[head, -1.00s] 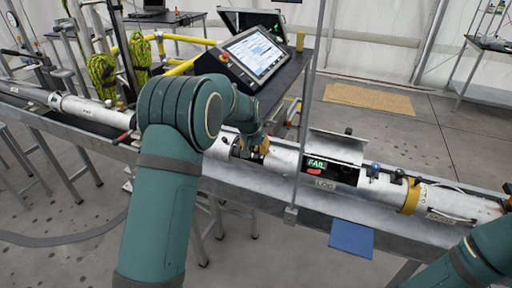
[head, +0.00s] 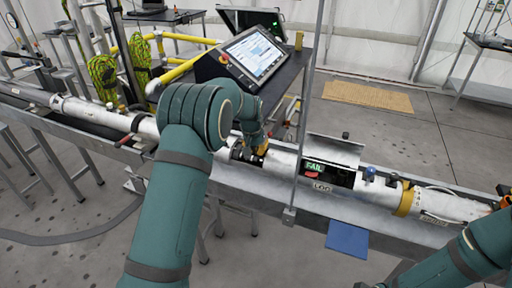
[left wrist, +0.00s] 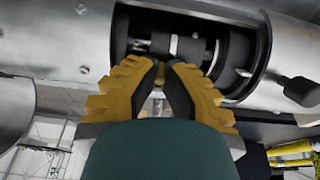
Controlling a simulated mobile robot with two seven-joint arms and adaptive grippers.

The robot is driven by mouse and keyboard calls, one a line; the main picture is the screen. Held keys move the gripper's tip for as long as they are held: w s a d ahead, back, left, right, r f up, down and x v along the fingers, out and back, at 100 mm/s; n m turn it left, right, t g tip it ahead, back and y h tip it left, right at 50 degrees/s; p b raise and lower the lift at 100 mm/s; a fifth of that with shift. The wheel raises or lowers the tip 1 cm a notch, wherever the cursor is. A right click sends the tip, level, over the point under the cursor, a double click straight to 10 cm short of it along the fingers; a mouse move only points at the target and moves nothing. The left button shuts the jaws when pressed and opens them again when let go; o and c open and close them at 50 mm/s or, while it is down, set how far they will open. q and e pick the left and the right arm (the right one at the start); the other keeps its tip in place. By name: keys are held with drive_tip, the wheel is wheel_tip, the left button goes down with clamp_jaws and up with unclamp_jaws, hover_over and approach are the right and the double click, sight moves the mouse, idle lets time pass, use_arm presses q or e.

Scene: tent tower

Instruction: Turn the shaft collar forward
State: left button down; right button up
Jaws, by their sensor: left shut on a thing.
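A long silver tube lies on a metal bench; its left part shows in the head view (head: 75,108). My left gripper (head: 259,150) reaches down to an opening in the tube, left of the lit display. In the left wrist view the yellow, black-padded fingers (left wrist: 160,74) close at the opening's edge on a small part, mostly hidden between the tips. Inside the opening the shaft collar (left wrist: 190,47) shows as a dark cylinder with a pale band. A dark ring (left wrist: 240,58) sits to its right. My right gripper is outside the frames; only its arm shows.
An open hatch on the tube shows a display (head: 314,167) reading FAIL. A tilted touchscreen console (head: 255,52) stands behind my left arm. A thin upright post (head: 305,110) rises just right of the gripper. A blue plate (head: 347,238) juts out at the front.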

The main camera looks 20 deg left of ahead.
use_arm(q)
drive_tip(key=c, duration=1.3)
unclamp_jaws()
drive_tip(key=v, duration=1.2)
drive_tip(key=shift+s, duration=0.1)
drive_tip(key=shift+f, duration=0.1)
